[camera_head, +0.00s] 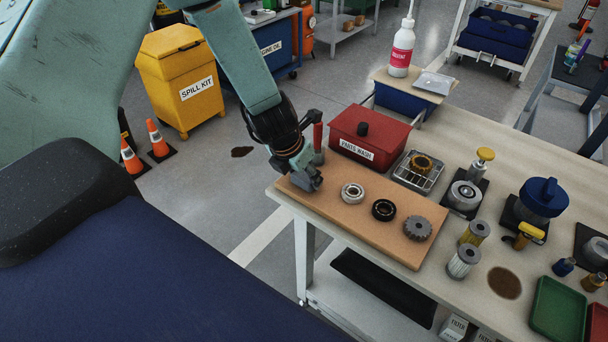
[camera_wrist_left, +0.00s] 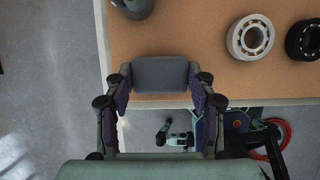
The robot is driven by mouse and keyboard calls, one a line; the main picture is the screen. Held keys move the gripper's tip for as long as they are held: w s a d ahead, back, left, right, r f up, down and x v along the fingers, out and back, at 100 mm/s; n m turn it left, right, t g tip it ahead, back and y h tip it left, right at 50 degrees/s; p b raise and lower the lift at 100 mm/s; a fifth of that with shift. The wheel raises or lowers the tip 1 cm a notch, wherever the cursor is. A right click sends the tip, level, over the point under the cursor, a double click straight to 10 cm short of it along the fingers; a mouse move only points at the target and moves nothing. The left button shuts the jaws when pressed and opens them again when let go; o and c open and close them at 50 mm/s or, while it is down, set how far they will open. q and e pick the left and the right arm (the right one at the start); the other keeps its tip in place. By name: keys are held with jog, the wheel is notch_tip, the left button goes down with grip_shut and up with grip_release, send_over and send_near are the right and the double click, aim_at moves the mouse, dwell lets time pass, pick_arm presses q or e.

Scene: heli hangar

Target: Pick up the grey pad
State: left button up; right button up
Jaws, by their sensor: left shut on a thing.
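The grey pad (camera_wrist_left: 160,74) is a small dark-grey block between the fingertips of my left gripper (camera_wrist_left: 160,88) in the wrist view. The two fingers press on its left and right ends. It shows over the front edge of the tan board (camera_wrist_left: 200,60); I cannot tell whether it touches the board. In the head view my left gripper (camera_head: 309,182) is at the board's left end, and the pad is mostly hidden by it. My right gripper is not in view.
On the board, right of the gripper, are a silver bearing (camera_head: 352,193), a black bearing (camera_head: 383,210) and a grey gear (camera_head: 417,228). A red parts-wash box (camera_head: 370,135) stands behind. Filters, a wire basket (camera_head: 418,172) and trays crowd the bench's right.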

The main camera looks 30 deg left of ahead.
aim_at(304, 176)
pick_arm(q)
notch_tip(304, 176, up, 10)
jog(key=p, duration=0.7)
jog(key=shift+f, duration=0.15)
jog(key=o, duration=0.3)
jog(key=shift+d, duration=0.1)
jog(key=c, duration=0.4)
